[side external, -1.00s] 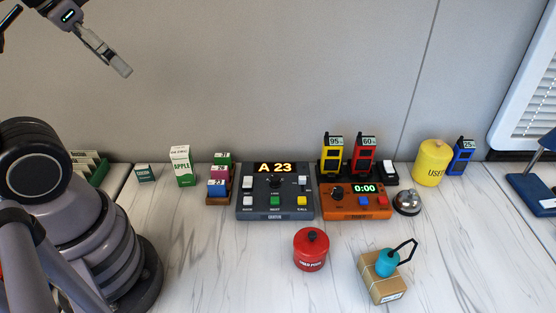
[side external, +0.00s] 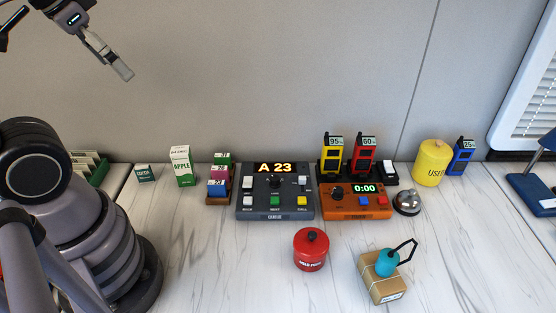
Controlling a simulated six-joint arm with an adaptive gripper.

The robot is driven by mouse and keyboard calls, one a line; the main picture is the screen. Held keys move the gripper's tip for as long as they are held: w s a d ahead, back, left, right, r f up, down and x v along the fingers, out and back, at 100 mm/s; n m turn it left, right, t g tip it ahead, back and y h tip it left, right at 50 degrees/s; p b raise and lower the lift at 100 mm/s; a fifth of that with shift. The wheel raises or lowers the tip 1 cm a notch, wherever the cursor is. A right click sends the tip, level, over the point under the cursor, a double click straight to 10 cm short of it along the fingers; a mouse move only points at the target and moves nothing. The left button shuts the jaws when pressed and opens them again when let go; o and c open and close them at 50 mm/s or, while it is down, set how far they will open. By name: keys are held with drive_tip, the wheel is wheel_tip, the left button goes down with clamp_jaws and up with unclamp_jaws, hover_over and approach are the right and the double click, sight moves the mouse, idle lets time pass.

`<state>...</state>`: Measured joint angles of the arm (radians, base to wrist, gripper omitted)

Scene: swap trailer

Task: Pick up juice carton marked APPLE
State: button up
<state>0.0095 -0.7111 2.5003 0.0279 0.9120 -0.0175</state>
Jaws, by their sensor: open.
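The juice carton marked APPLE (side external: 182,167) is white and green. It stands upright on the marbled counter near the back wall, left of the ticket blocks. My gripper (side external: 124,74) is high at the upper left, above and left of the carton and well apart from it. It is open and nothing shows in it. Its fingers look nearly edge-on in this view.
A small teal box (side external: 145,174) stands just left of the carton. A rack of coloured ticket blocks (side external: 218,199) and a grey console (side external: 275,212) stand to its right. A red canister (side external: 311,251) and a cardboard box (side external: 384,288) are further forward. The counter in front of the carton is clear.

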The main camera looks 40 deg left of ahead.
drive_tip(key=w+a+f+m+g+y, duration=0.2)
drive_tip(key=a+f+m+g+y, duration=0.25)
drive_tip(key=f+y, duration=0.35)
drive_tip(key=w+a+f+m+g+y, duration=0.3)
drive_tip(key=a+f+m+g+y, duration=0.15)
drive_tip(key=f+y, duration=0.3)
drive_tip(key=m+t+h, duration=0.1)
drive_tip(key=m+t, duration=1.4)
drive_tip(key=m, duration=0.1)
approach(185, 176)
wheel_tip(185, 176, up, 8)
drive_tip(key=w+a, duration=0.2)
drive_tip(key=f, duration=0.5)
drive_tip(key=a+f, duration=0.1)
drive_tip(key=f, duration=0.2)
drive_tip(key=shift+a, duration=0.1)
drive_tip(key=shift+x, duration=3.35)
drive_tip(key=shift+w, duration=0.1)
drive_tip(key=shift+c, duration=0.3)
drive_tip(key=c, duration=1.3)
drive_tip(key=shift+o, duration=0.2)
drive_tip(key=shift+r, duration=0.1)
